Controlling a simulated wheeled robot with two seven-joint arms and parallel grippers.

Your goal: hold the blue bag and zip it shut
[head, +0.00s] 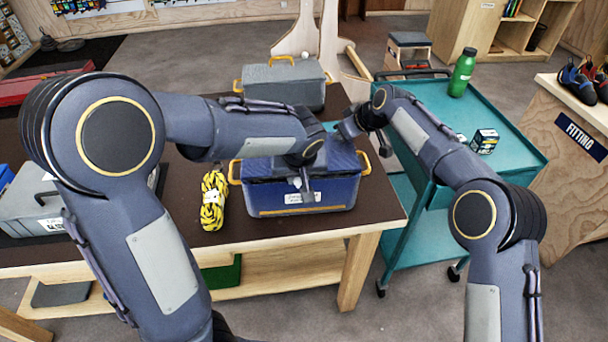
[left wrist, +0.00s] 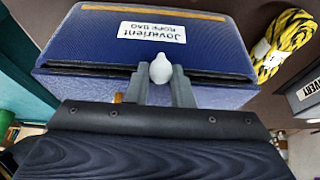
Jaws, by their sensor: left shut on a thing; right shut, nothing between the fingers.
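The blue bag (head: 275,195), with a white label and yellow side handles, stands upright on the dark-topped table (head: 370,205). In the left wrist view the bag (left wrist: 215,70) appears upside down, with a dark slit along its upper front edge. My left gripper (head: 306,192) is at the bag's front, shut on a small white zip pull (left wrist: 161,68) at the middle of that slit. My right gripper (head: 348,131) is shut and empty near the bag's back right corner; whether it touches the bag cannot be told. My left arm hides part of the bag's top.
A yellow-black rope (head: 213,200) lies left of the bag, close by. A grey toolbox (head: 285,85) stands behind it, and a grey case (head: 35,205) is at the far left. A teal cart (head: 440,235) with a green bottle (head: 462,72) stands to the right.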

